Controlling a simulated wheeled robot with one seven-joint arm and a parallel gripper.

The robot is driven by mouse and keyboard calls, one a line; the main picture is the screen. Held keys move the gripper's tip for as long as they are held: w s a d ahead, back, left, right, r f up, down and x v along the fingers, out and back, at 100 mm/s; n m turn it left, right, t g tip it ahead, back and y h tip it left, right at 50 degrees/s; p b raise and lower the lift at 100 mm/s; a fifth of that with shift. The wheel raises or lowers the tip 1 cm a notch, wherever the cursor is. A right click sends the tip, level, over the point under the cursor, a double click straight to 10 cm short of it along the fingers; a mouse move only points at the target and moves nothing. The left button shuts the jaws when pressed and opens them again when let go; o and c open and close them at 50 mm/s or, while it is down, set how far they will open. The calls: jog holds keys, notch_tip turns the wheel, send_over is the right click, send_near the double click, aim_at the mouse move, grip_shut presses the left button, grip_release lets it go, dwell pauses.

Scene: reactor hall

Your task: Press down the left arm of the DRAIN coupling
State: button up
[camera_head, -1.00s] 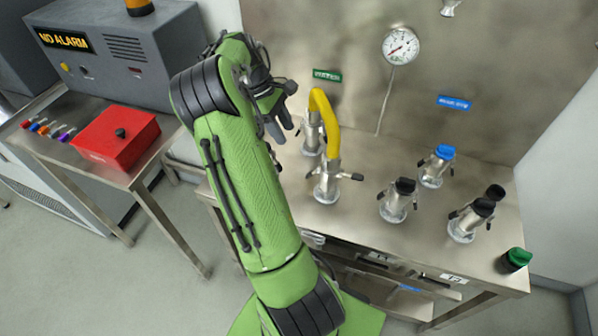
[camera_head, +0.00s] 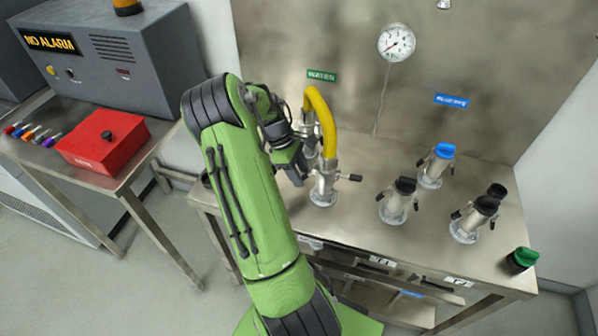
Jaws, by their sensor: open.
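A yellow hose (camera_head: 328,125) arches between two metal couplings on the left of the steel bench. The front coupling (camera_head: 324,187) stands upright under the hose's near end; its black-tipped right arm (camera_head: 350,177) sticks out sideways. Its left arm is hidden or lost behind my gripper. The rear coupling (camera_head: 309,150) is partly covered by my gripper and the hose. I cannot read the word DRAIN on any label, so I cannot tell which coupling bears it. My gripper (camera_head: 298,177) is open, fingers pointing down, close to the left of the front coupling; contact cannot be told.
Black-capped couplings (camera_head: 397,201) (camera_head: 474,220) and a blue-capped one (camera_head: 435,166) stand to the right. A green-topped cap (camera_head: 521,260) lies at the bench's right corner. A gauge (camera_head: 396,43) hangs on the back panel. A red box (camera_head: 103,145) sits on the left table.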

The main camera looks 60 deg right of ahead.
grip_shut()
jog(key=shift+s+g+p, duration=0.15)
jog(key=shift+g+p, duration=0.65)
jog(key=shift+p, duration=0.35)
jog(key=shift+s+f+g+h+p, duration=0.15)
jog(key=shift+f+g+h+p, duration=0.2)
jog(key=shift+g, duration=0.25)
jog(key=shift+f, duration=0.1)
grip_release()
notch_tip(320, 180, up, 10)
jog(key=p, duration=0.2)
